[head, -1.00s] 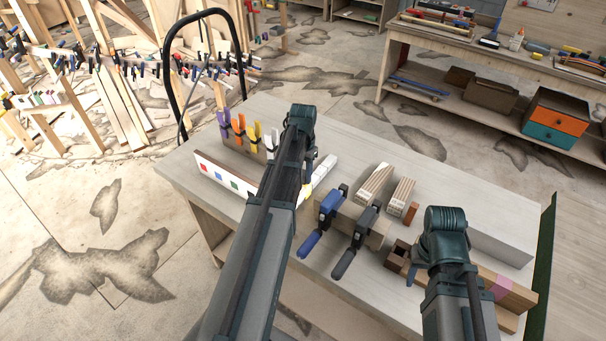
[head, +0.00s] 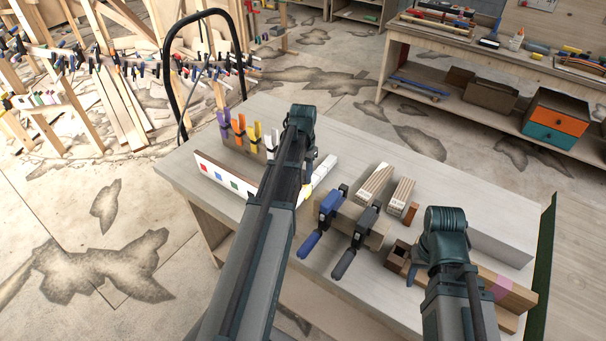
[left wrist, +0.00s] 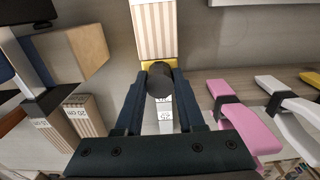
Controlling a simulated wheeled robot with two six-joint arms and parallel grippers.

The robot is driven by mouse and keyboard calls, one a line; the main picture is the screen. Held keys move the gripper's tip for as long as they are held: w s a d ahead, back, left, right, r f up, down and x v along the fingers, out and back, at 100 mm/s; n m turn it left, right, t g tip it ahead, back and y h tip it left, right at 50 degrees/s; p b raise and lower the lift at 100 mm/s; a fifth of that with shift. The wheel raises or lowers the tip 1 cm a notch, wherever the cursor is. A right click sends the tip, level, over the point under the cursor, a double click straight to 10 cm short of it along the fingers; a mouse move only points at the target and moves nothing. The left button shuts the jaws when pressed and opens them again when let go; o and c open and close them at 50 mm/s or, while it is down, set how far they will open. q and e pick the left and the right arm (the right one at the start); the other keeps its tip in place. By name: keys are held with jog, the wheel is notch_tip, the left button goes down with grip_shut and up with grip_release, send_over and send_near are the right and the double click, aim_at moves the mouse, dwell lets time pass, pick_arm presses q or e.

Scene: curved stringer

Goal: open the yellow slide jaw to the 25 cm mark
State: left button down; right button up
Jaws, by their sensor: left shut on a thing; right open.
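In the left wrist view, my left gripper (left wrist: 160,90) is shut on a dark round knob (left wrist: 159,76). Part of the yellow slide jaw (left wrist: 147,65) shows just beyond the knob. A striped wood block (left wrist: 154,28) lies past the yellow part. A white scale strip (left wrist: 164,115) with small marks runs between my fingers; I cannot read the marks surely. In the head view, my left arm hides most of the jaw and my left gripper (head: 309,165). My right gripper (head: 411,274) is largely hidden below its wrist, at the right of the bench and away from the jaw.
Blue (head: 325,215) and black (head: 362,232) clamps grip a wood piece on the bench. Striped blocks (head: 374,183) lie behind them. Coloured clamps (head: 238,128) stand at back left, near a white board with colour squares (head: 221,177).

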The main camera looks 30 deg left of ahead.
dwell(0.3)
pick_arm(q)
jog(key=w, duration=1)
jog(key=w+d, duration=0.1)
jog(key=w, duration=0.4)
jog(key=shift+w, duration=0.15)
jog(key=c, duration=0.5)
grip_release()
notch_tip(320, 180, up, 14)
jog(key=p, duration=1.3)
jog(key=shift+f+p, duration=0.1)
jog(key=shift+p, duration=0.3)
